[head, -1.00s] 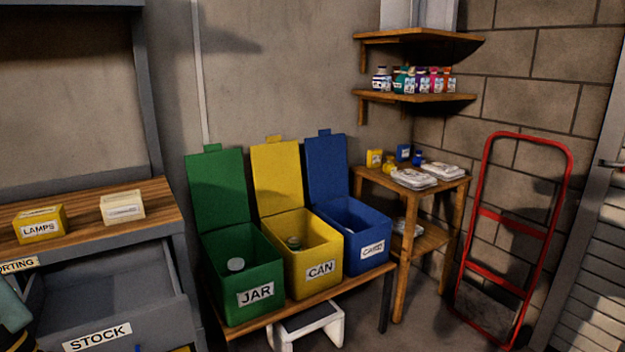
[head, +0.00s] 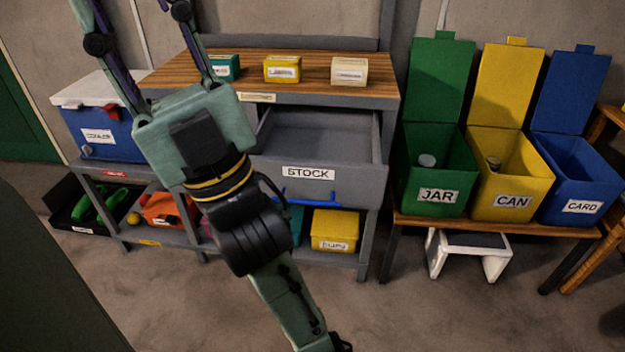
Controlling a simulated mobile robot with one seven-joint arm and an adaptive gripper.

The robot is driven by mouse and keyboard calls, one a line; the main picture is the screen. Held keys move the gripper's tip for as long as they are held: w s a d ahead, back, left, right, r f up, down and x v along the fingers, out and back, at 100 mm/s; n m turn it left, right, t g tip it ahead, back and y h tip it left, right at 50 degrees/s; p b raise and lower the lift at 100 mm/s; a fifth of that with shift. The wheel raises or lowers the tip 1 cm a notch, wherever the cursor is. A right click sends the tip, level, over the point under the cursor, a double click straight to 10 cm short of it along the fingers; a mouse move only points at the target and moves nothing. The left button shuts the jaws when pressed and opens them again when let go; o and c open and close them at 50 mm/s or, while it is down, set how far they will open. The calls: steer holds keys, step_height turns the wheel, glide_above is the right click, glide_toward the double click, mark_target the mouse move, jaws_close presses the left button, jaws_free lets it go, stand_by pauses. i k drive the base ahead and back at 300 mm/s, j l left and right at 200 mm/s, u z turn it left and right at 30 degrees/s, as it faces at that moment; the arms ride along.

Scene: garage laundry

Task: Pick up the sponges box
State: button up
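No label in the head view can be read as sponges, so I cannot tell which box is the sponges box. Three small boxes stand in a row on the wooden bench top: a teal box (head: 224,67), a yellow box (head: 282,68) and a cream box (head: 349,71). Their labels are too small to read now. My gripper (head: 138,35) is at the upper left, in front of the bench's left end. Its two fingers are spread wide with nothing visible between them. Their ends reach the top edge of the picture.
The STOCK drawer (head: 308,173) juts out below the bench top. A blue cooler (head: 95,128) stands left of it. Green (head: 437,196), yellow (head: 512,201) and blue (head: 582,207) open bins stand at right. A white step stool (head: 440,262) is beneath. The floor in front is clear.

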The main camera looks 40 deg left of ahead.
mark_target(228, 68)
steer(key=u, duration=1.6)
steer(key=i+l, duration=0.1)
steer(key=l, duration=0.45)
steer(key=l+u, duration=0.1)
steer(key=l, duration=0.45)
steer(key=i+l, duration=0.15)
steer(key=l, duration=0.4)
